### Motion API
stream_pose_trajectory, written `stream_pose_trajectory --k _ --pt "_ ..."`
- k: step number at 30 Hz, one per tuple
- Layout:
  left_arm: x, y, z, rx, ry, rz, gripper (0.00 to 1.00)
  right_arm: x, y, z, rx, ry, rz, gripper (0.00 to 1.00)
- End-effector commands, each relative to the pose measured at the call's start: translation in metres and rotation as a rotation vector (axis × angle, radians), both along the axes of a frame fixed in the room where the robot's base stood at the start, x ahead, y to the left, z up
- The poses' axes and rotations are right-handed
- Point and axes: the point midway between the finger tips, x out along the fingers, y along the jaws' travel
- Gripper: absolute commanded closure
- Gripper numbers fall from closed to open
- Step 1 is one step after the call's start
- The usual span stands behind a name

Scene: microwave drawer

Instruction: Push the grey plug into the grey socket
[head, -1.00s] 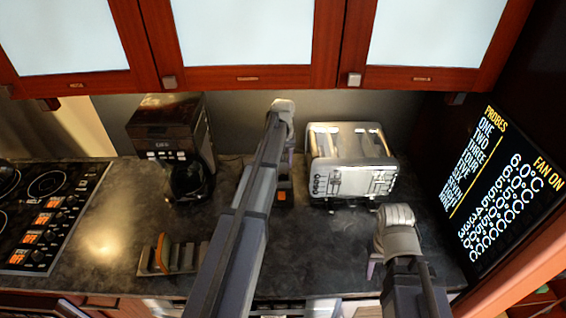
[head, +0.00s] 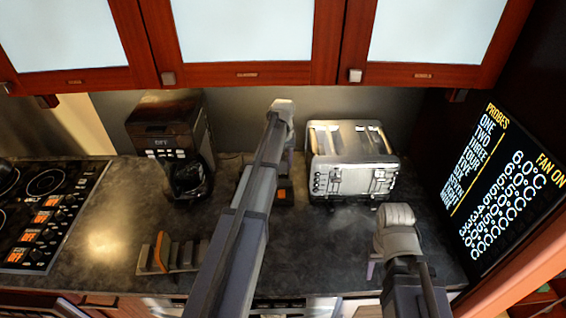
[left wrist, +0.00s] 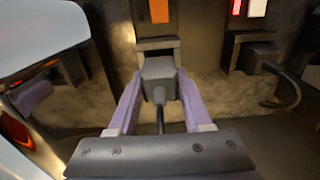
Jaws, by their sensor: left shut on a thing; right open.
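The grey plug (left wrist: 158,78) is between the purple fingers of my left gripper (left wrist: 160,88) in the left wrist view, with its cable trailing toward the camera. The grey socket (left wrist: 157,43) is directly ahead, below an orange panel. The plug's front end meets or overlaps the socket's opening; how deep it sits I cannot tell. In the head view my left gripper (head: 288,152) is by the back wall, left of the toaster, mostly hidden by my arm. My right gripper (head: 372,268) is open over the counter's front right, partly hidden by its wrist.
A second plug (left wrist: 257,56) with a curved dark cable is at the right in the left wrist view, under a red and white panel. The toaster (head: 352,165) stands right of my left arm, the coffee maker (head: 170,135) left. A rack (head: 172,256) is at the front left.

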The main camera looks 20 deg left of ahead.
Motion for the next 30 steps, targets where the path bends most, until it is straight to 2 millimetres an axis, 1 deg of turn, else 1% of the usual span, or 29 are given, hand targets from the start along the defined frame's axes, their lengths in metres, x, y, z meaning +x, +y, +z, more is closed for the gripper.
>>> stream_pose_trajectory --k 18,30 --pt "0.0000 0.0000 -0.0004 0.000 0.000 0.000 1.00 0.0000 0.0000 -0.0004 0.000 0.000 0.000 0.50" --pt "0.0000 0.0000 -0.0091 0.000 0.000 0.000 1.00 0.0000 0.0000 -0.0092 0.000 0.000 0.000 0.50"
